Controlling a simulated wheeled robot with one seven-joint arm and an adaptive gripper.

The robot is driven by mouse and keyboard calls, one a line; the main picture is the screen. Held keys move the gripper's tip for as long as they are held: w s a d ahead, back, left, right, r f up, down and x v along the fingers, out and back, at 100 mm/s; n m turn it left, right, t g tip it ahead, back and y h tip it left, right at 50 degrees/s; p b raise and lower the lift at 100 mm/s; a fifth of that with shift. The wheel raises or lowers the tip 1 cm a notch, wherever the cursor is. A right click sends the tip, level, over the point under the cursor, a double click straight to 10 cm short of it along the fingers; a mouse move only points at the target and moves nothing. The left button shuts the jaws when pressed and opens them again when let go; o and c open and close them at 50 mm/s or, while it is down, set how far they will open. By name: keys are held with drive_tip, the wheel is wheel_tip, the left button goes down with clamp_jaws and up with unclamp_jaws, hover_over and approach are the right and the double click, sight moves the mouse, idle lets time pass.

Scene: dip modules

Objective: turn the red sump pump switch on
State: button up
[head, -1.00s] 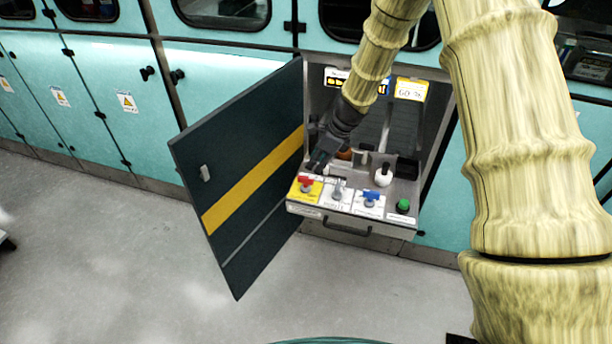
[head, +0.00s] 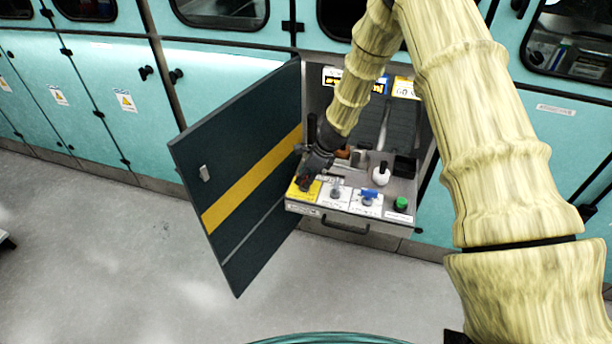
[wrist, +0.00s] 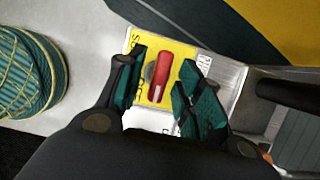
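The red switch (wrist: 160,76) sits on a yellow label plate (wrist: 182,54) at the left end of the panel. In the wrist view its red handle lies between the two fingers of my gripper (wrist: 162,84), with gaps visible on both sides. The fingers are open. In the head view my gripper (head: 306,182) is over the yellow plate (head: 302,195) and hides most of the red switch.
Beside it on the panel are a grey switch (head: 336,192), a blue switch (head: 368,196), a green button (head: 401,203) and a white knob (head: 381,174). The open dark door (head: 240,180) stands close on the left. Grey floor (head: 110,250) is clear in front.

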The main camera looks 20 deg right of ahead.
drive_tip(key=shift+c, duration=0.4)
clamp_jaws()
drive_tip(key=n+g+p, duration=0.1)
drive_tip(key=n, duration=0.2)
drive_tip(key=shift+w+d+n+y, duration=0.1)
drive_tip(key=shift+n+y, duration=0.2)
drive_tip(key=shift+n, duration=0.1)
drive_tip(key=n+g, duration=0.2)
drive_tip(key=n, duration=0.2)
drive_tip(key=shift+w+n+b, duration=0.15)
drive_tip(key=shift+n+b, duration=0.15)
drive_tip(key=shift+b, duration=0.1)
drive_tip(key=n+g, duration=0.1)
drive_tip(key=n, duration=0.1)
drive_tip(key=n+g+b, duration=0.1)
drive_tip(key=n, duration=0.2)
drive_tip(key=shift+w, duration=0.15)
drive_tip(key=shift+n+g+h+b, duration=0.5)
drive_tip(key=shift+n+h+b, duration=0.25)
drive_tip(key=shift+n, duration=1.45)
